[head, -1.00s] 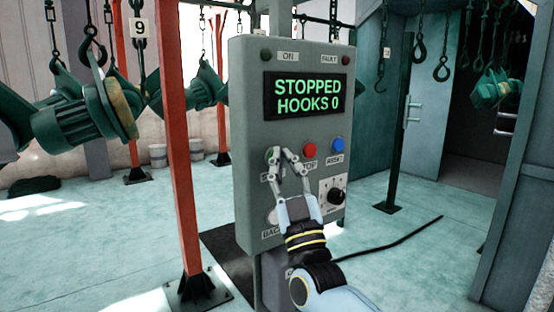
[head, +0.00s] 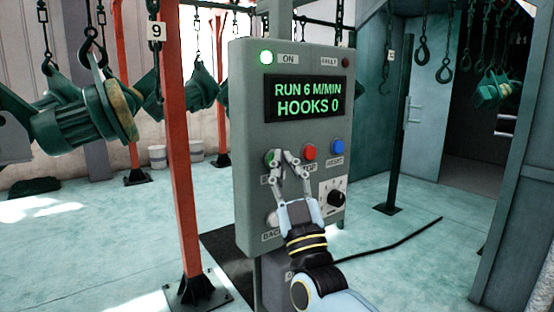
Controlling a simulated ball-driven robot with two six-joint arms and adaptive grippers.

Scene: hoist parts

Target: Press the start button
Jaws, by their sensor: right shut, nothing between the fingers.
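The grey control panel (head: 250,120) stands upright at the centre of the head view. Its display (head: 306,98) reads "RUN 6 M/MIN, HOOKS 0". The ON lamp (head: 266,57) glows green and the FAULT lamp (head: 346,62) is dark. The green start button (head: 269,157) is at the left of the button row, partly hidden by my right gripper. My right gripper (head: 283,156) is shut and empty, with its fingertips at the start button. I cannot tell if they touch it. My left gripper is not in view.
The red stop button (head: 309,152) and blue reset button (head: 337,147) sit close to the right of my gripper. A black knob (head: 337,198) is below them. A red post (head: 176,150) stands left of the panel. Green parts (head: 80,120) hang from hooks at the left.

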